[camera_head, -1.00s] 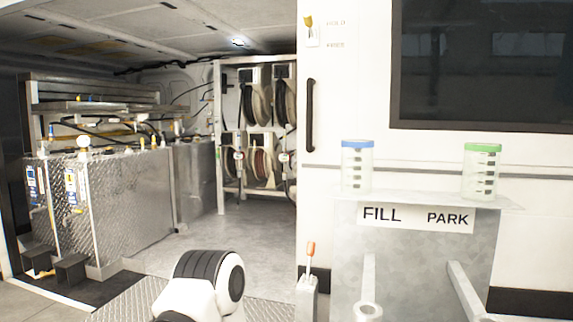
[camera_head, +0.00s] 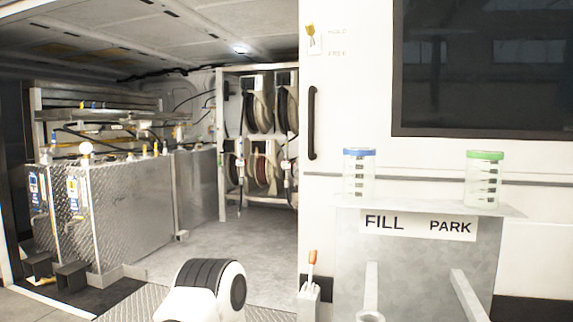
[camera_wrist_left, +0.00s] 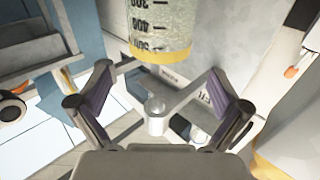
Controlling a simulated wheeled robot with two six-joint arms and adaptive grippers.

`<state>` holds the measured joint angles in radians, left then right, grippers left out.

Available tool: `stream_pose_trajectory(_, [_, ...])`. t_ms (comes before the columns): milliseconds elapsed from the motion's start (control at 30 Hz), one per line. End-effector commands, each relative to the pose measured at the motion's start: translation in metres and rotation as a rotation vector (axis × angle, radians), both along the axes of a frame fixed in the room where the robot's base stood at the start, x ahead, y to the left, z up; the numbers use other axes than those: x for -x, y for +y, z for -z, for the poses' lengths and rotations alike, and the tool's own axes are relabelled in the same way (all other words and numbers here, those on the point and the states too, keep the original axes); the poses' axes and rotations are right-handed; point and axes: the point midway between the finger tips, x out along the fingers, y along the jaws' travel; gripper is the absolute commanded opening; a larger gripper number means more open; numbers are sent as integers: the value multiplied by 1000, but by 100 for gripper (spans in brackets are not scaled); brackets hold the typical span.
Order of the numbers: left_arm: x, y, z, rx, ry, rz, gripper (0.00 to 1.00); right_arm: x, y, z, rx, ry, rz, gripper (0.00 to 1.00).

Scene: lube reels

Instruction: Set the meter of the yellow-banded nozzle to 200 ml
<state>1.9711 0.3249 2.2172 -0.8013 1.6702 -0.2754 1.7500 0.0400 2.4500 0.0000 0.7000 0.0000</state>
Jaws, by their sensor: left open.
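No yellow-banded nozzle or meter face can be made out. In the head view, small hanging fittings (camera_head: 287,170) by the hose reels are too small to tell bands or readings. In the left wrist view my left gripper (camera_wrist_left: 160,75) is open, with its two fingers spread apart. A clear graduated jar with a yellow band (camera_wrist_left: 160,50) shows beyond and between the fingers, at the top of the picture. Its marks include 300 and 400. I cannot tell whether a finger touches it. My right gripper is in neither view.
A ledge bearing a FILL and PARK label (camera_head: 418,224) holds a blue-lidded jar (camera_head: 359,176) and a green-lidded jar (camera_head: 484,181). An orange-tipped lever (camera_head: 312,258) stands left of it. Hose reels (camera_head: 258,112) and metal tanks (camera_head: 130,205) are farther back, with open floor before them.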

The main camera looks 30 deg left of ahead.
Motion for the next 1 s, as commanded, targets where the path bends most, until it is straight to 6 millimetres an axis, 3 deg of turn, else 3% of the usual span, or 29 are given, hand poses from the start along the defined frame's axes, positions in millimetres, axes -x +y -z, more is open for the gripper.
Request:
stream_pose_trajectory(33, [0,0,0,0,0,0,100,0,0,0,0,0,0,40])
stream_pose_trajectory(67, [0,0,0,0,0,0,93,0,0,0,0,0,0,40])
stream_pose_trajectory(300, [0,0,0,0,0,0,8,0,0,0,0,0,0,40])
stream_pose_trajectory(333, [0,0,0,0,0,0,0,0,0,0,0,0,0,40])
stream_pose_trajectory(1000, [0,0,0,0,0,0,0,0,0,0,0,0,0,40])
